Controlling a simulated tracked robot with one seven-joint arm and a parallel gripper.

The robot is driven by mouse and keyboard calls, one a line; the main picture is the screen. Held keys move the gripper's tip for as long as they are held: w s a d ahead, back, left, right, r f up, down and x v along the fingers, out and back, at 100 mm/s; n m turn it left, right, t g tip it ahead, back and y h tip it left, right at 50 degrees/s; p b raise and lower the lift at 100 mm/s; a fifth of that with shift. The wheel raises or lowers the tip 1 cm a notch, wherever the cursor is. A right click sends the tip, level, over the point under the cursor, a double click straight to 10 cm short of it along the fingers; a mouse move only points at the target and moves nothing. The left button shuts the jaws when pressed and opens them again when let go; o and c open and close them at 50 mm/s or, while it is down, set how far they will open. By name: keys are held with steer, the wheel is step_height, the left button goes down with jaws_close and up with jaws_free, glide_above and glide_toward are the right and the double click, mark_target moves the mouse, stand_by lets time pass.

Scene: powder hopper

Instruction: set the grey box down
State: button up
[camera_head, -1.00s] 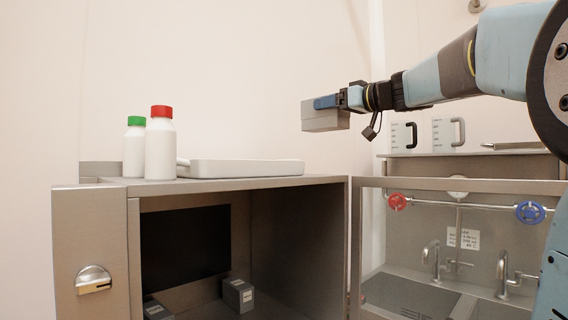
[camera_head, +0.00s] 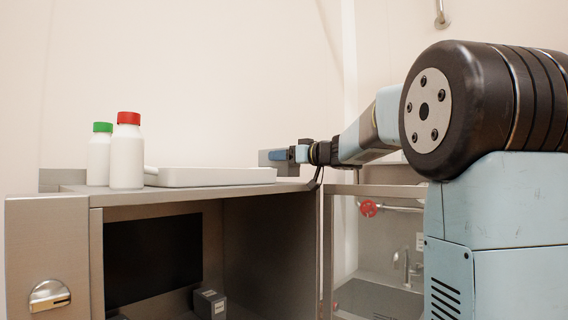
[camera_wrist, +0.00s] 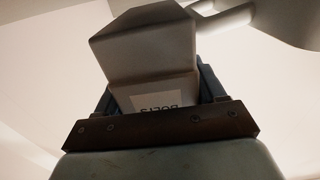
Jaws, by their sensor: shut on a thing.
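My gripper (camera_head: 290,155) is shut on the grey box (camera_head: 268,158), which I see in the head view at the right end of the cabinet top (camera_head: 240,188). The box is level with the back of the top, behind the white tray. Whether its underside touches the surface I cannot tell. In the wrist view the grey box (camera_wrist: 145,50) sits between the fingers, with a white label whose upside-down lettering looks like "BOLTS".
A white tray (camera_head: 215,177) lies on the cabinet top. A red-capped bottle (camera_head: 127,155) and a green-capped bottle (camera_head: 99,158) stand left of it. Another grey box (camera_head: 209,304) is inside the open cabinet. A sink area with a red valve wheel (camera_head: 368,208) is at the right.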

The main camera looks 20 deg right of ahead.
steer(key=shift+s+f, duration=0.15)
steer(key=shift+f, duration=0.6)
steer(key=o, duration=1.3)
steer(key=shift+f, duration=0.1)
steer(key=shift+o, duration=0.2)
steer(key=shift+s+d, duration=0.15)
steer(key=v, duration=1.1)
steer(key=shift+s, duration=0.25)
steer(key=shift+d, duration=0.15)
